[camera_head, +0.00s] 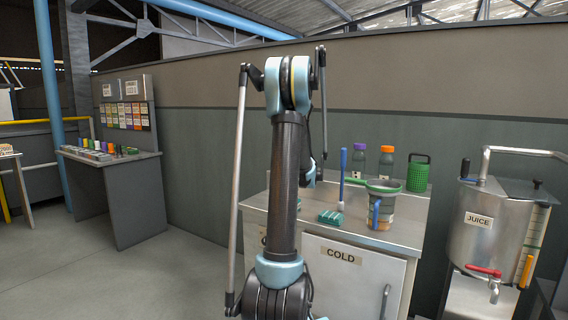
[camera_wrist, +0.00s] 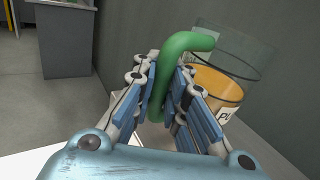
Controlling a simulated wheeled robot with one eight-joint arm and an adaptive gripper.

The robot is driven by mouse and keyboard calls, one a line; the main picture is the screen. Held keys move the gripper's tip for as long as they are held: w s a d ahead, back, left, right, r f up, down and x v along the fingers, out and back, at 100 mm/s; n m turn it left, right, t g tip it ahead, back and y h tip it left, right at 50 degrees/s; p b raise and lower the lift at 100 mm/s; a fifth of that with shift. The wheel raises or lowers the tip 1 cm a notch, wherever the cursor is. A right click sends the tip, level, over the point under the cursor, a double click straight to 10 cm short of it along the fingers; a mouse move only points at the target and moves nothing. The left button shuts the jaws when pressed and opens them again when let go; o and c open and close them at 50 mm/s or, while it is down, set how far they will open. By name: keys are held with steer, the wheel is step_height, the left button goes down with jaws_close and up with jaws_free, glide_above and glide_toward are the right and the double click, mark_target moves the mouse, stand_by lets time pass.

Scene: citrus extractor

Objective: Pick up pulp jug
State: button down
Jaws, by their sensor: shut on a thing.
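The pulp jug (camera_wrist: 218,88) shows in the wrist view as a clear vessel with orange contents and a white label reading "PU", partly cut off by my fingers. Its green handle (camera_wrist: 178,60) runs down between my fingers. My gripper (camera_wrist: 172,85) is shut on this handle, with the blue-padded fingers on both sides of it. The jug stands right of and beyond the fingers, close to a grey wall. I cannot tell whether its base touches the surface below. In the head view my arm hides the gripper, and I cannot make out the pulp jug there.
A steel juice tank (camera_head: 490,225) is at right. Open floor (camera_head: 150,275) lies left.

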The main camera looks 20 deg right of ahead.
step_height(320, 180, up, 9)
steer(key=shift+r, duration=0.15)
stand_by(0.4)
steer(key=shift+a, duration=0.15)
